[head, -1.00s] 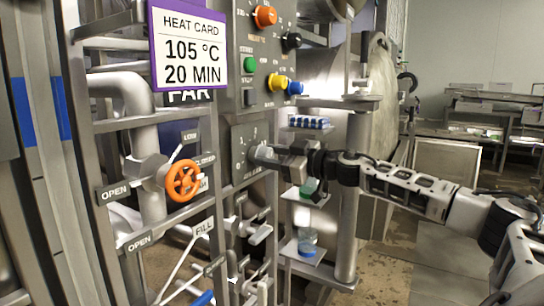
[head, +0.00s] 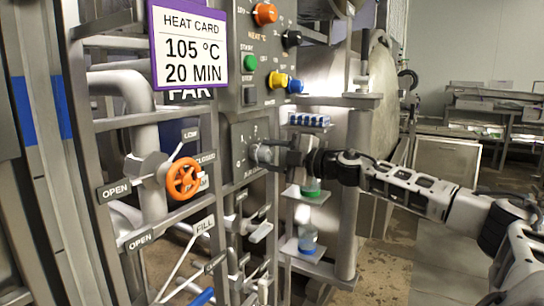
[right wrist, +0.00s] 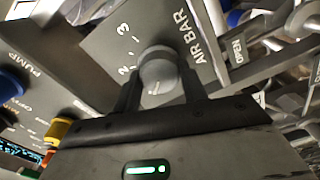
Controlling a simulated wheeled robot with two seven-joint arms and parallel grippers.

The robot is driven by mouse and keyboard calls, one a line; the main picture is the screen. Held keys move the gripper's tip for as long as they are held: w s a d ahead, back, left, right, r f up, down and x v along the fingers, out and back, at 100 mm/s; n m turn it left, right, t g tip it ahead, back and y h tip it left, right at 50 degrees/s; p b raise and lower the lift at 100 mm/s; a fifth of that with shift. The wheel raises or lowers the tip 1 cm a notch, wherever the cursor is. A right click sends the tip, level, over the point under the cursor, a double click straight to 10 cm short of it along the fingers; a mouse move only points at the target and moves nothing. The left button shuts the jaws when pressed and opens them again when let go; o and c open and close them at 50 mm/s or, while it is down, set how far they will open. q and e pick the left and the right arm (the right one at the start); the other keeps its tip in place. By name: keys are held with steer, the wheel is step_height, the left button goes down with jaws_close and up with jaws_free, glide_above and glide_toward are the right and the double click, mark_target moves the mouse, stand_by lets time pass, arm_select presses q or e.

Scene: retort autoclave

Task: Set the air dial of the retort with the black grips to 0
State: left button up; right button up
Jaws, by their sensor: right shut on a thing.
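The air dial (right wrist: 157,66) is a round grey knob on a grey plate lettered "AIR BAR" in the right wrist view. Figures 2 and 3 show beside it; the other figures are hidden. A small pale mark shows on the knob, but I cannot tell which figure it is set to. My right gripper (head: 266,154) is shut on the dial, one finger on each side; the fingers also show in the right wrist view (right wrist: 160,88). In the head view the dial plate (head: 238,148) sits below the button panel. No black grips are clearly visible. My left gripper is out of view.
A panel with orange (head: 265,14), black (head: 291,39), green, yellow and blue knobs is above the dial. An orange valve wheel (head: 183,180) and pipes are left. A purple-edged heat card (head: 188,46) hangs upper left. Shelves with small items (head: 309,120) stand just right.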

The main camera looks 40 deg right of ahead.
steer(key=n, duration=0.2)
steer(key=shift+f+n, duration=0.1)
steer(key=shift+n, duration=0.3)
steer(key=n+b, duration=0.1)
steer(key=n, duration=0.2)
steer(key=shift+n, duration=0.3)
steer(key=n+b, duration=0.1)
steer(key=n, duration=0.1)
steer(key=shift+f+n, duration=0.15)
steer(key=shift+n, duration=0.15)
steer(key=n, duration=0.2)
steer(key=shift+n+b, duration=0.35)
steer(key=shift+n, duration=0.05)
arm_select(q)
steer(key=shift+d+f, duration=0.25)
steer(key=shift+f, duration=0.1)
arm_select(e)
steer(key=shift+n, duration=0.5)
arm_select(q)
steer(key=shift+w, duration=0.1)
arm_select(e)
steer(key=o, duration=1)
